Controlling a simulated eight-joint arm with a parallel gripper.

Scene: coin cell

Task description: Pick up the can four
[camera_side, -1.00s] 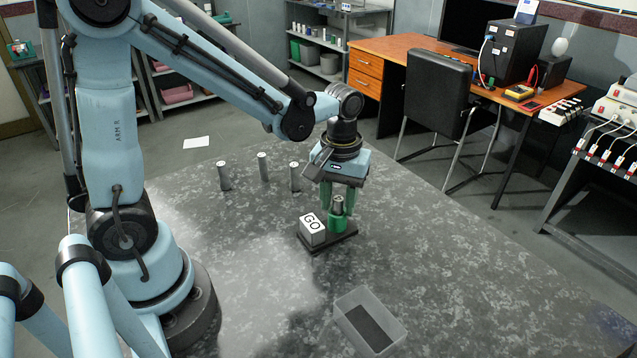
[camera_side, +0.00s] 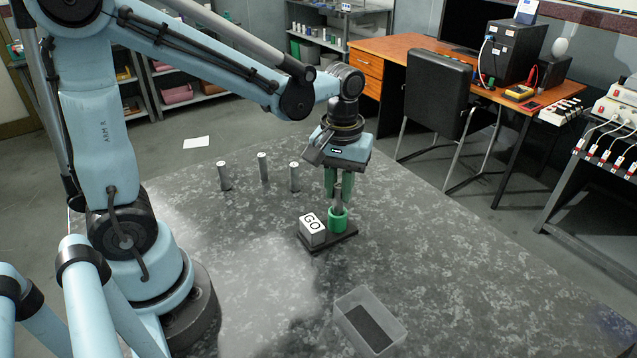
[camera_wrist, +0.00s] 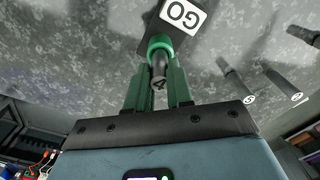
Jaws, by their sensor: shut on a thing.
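Can four (camera_side: 338,202) is a slim grey metal can, upright between my fingers. Its top, marked 4, shows in the wrist view (camera_wrist: 160,83). Its lower end is at the green ring holder (camera_side: 338,222); I cannot tell whether it is still inside the ring or just above it. My gripper (camera_side: 338,194) has green fingers, points down over the holder and is shut on the can. The fingers also flank the can in the wrist view.
A white GO block (camera_side: 312,232) stands beside the ring on the same dark base (camera_side: 328,247). Several similar cans (camera_side: 262,167) stand on the speckled table to the left. A clear bin (camera_side: 345,330) with a dark bottom sits near the front. The table's right side is clear.

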